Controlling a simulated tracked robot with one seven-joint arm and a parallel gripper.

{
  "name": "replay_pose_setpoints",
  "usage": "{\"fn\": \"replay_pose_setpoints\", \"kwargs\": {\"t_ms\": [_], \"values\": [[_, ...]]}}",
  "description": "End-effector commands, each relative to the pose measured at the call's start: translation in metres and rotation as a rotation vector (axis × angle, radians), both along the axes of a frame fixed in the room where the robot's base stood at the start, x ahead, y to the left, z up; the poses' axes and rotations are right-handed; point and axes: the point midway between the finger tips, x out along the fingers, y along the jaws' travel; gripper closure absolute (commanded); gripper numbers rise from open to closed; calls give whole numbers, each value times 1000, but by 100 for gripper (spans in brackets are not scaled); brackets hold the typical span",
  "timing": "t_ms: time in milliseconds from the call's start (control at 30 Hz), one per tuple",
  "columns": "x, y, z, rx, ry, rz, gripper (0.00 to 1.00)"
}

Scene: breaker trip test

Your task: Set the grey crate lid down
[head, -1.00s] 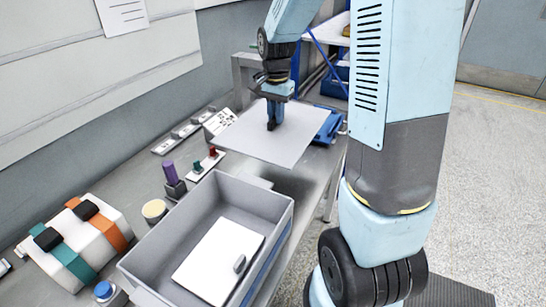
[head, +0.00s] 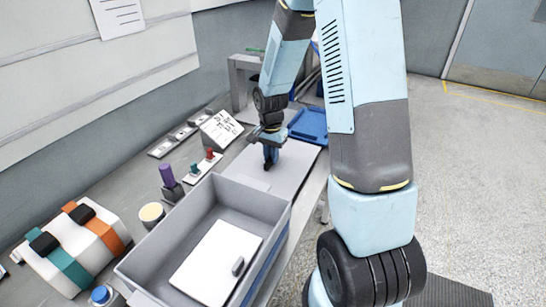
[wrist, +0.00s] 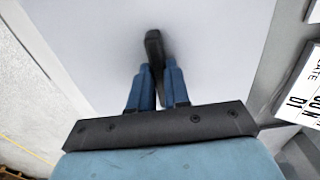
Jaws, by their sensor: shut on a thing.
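The grey crate lid (head: 298,162) is a flat light panel, roughly level, low over the bench just behind the grey crate (head: 139,262). It fills most of the wrist view (wrist: 215,50). My gripper (head: 269,160) is above the lid and shut on its dark handle, as the wrist view shows (wrist: 155,68). The near edge of the lid is partly hidden behind the crate's back wall. I cannot tell whether the lid touches the bench. The crate is open and holds a white panel (head: 213,262) with a dark grip.
A blue tray (head: 309,125) lies behind the lid. A printed card (head: 221,129), small switches (head: 202,167) and a purple-topped post (head: 168,178) stand left of it. A white case with teal and orange straps (head: 75,250) sits at the left. The wall runs along the bench's left.

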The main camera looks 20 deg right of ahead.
Motion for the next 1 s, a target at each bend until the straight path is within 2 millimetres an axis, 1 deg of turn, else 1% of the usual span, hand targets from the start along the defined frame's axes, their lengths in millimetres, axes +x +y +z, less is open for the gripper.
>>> {"fn": "replay_pose_setpoints", "kwargs": {"t_ms": [33,100,400,433,667,700,900,1000], "values": [[-1,0,-6,0,3,0,100],[0,0,-8,1,1,0,100],[0,-1,-10,0,0,-1,100],[0,-1,-10,1,-1,-1,82],[0,-1,-9,1,-1,-2,60],[0,-1,-9,1,-1,-3,58],[0,-2,-9,1,-1,-3,58],[0,-2,-6,0,-1,-3,58]]}}
